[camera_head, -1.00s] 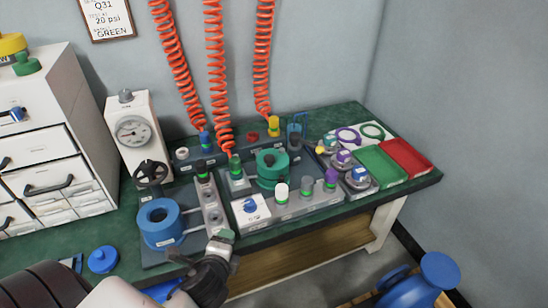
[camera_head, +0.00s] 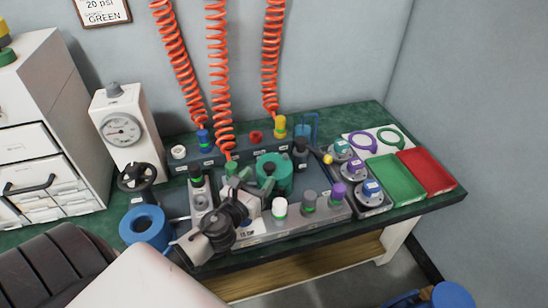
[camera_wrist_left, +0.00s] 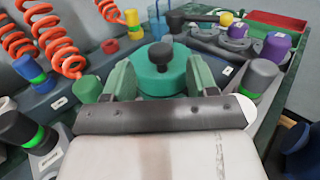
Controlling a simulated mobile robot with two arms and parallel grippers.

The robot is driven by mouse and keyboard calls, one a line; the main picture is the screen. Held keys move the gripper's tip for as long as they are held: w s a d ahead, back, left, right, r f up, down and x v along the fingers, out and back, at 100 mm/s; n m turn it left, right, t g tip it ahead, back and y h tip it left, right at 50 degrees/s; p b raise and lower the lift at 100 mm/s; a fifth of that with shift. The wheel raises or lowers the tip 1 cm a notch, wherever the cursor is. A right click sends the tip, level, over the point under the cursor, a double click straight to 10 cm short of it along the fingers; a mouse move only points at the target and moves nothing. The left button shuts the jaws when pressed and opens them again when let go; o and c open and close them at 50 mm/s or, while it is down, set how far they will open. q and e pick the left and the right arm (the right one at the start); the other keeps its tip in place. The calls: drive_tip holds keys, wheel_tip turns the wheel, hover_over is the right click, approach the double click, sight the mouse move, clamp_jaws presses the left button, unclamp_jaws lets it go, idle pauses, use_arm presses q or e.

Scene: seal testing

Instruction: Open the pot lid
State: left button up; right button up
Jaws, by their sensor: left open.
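The green pot (camera_head: 281,173) stands on the bench at the middle of the head view. Its round green lid (camera_wrist_left: 158,55) carries a dark upright knob (camera_wrist_left: 178,24), seen in the wrist view. The lid is on the pot. My left gripper (camera_head: 252,182) reaches in from the lower left and hides the pot's near left side. In the wrist view my left gripper (camera_wrist_left: 160,78) is open and empty. Its two green fingers appear on either side of the pot, with the knob beyond them; I cannot tell whether they touch it. My right gripper is not in view.
White, grey and purple-capped posts (camera_head: 309,201) stand in front of the pot. Orange coiled hoses (camera_head: 218,90) hang behind. A gauge (camera_head: 121,130) and blue ring (camera_head: 146,228) are at left. Green (camera_head: 395,181) and red (camera_head: 428,171) trays lie at right.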

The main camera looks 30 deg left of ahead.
use_arm(q)
drive_tip(key=w, duration=0.8)
drive_tip(key=shift+a+f, duration=0.1)
drive_tip(key=shift+a, duration=0.25)
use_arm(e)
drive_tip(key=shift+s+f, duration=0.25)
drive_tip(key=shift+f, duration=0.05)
use_arm(q)
drive_tip(key=shift+c, duration=0.3)
clamp_jaws()
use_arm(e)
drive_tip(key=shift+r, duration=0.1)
